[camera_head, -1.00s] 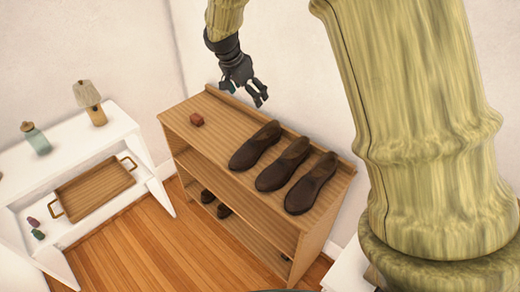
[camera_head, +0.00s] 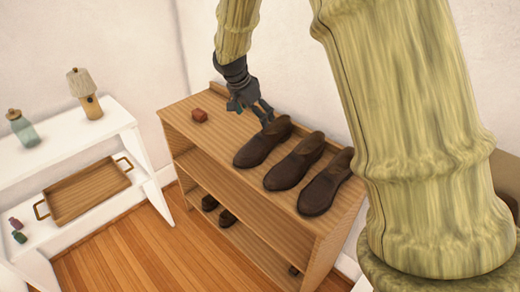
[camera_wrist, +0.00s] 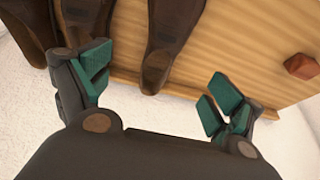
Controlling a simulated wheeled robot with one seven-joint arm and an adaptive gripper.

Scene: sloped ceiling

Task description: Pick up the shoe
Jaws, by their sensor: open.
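Three dark brown shoes lie side by side on top of a wooden shelf unit: a left shoe (camera_head: 263,143), a middle shoe (camera_head: 295,161) and a right shoe (camera_head: 326,182). My gripper (camera_head: 265,110) is open and empty, just above the heel end of the left shoe, by the back edge of the shelf top. In the wrist view my gripper (camera_wrist: 155,92) has its green-padded fingers spread wide, with the heel of one shoe (camera_wrist: 168,50) between and beyond them. Parts of the other shoes show at upper left, one partly hidden by a finger.
A small red-brown block (camera_head: 199,115) sits on the wooden shelf unit (camera_head: 228,130), left of the shoes. More shoes (camera_head: 227,218) stand on a lower shelf. A white shelf (camera_head: 100,142) at left holds a lamp, a jar and a wooden tray (camera_head: 88,188). A wall rises behind.

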